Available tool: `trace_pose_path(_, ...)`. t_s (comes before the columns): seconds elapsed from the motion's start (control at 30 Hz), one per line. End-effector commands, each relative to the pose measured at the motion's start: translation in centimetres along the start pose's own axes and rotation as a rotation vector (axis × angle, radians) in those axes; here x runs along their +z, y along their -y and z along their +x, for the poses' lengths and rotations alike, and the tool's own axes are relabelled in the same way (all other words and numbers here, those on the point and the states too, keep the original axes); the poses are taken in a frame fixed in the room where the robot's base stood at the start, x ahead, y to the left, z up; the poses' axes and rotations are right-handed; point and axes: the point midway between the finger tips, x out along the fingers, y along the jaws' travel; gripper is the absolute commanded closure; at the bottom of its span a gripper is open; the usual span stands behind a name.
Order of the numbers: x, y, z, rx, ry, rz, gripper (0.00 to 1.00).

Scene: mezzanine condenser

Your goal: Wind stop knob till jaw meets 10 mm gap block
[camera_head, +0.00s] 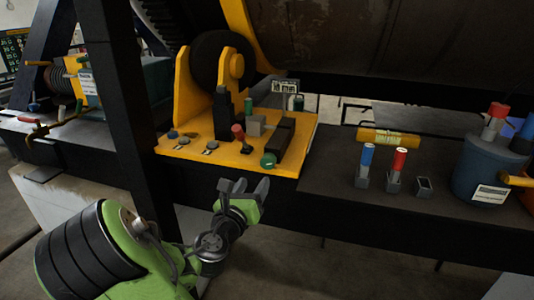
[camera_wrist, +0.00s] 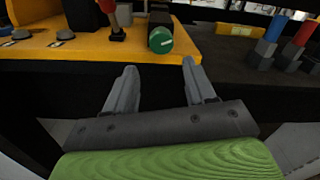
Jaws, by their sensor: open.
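The green round stop knob (camera_head: 268,160) sits at the front right of the yellow plate (camera_head: 300,150), on the end of a dark block (camera_head: 283,138). In the wrist view the knob (camera_wrist: 160,40) shows its round face just beyond my fingertips. A grey block (camera_head: 256,125), perhaps the gap block or jaw, stands beside the dark block; the gap between them is too small to read. My gripper (camera_head: 244,187) is open and empty, in front of the plate's front edge and apart from the knob. It also shows open in the wrist view (camera_wrist: 160,72).
A red-topped lever (camera_head: 239,134) stands left of the knob, with low round buttons (camera_head: 172,134) further left. A dark post (camera_head: 136,120) rises left of my arm. Blue and red handled tools (camera_head: 367,163) stand on the dark ledge to the right, near a blue drum (camera_head: 487,168).

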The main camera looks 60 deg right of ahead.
Motion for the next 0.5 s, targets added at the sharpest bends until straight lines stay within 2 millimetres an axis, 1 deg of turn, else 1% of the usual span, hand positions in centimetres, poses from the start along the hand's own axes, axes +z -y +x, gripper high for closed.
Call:
trace_pose_path(0.03,0.5,0.6,0.7,-0.007,-0.011,-0.007,0.45)
trace_pose_path(0.1,0.2,0.4,2.7,-0.008,-0.005,0.005,0.45)
trace_pose_path(0.3,0.1,0.3,7.6,-0.005,-0.004,0.004,0.45)
trace_pose_path(0.4,0.0,0.3,9.4,-0.004,-0.004,0.003,0.45)
trace_pose_path(0.5,-0.1,0.1,10.5,-0.001,-0.005,0.003,0.45)
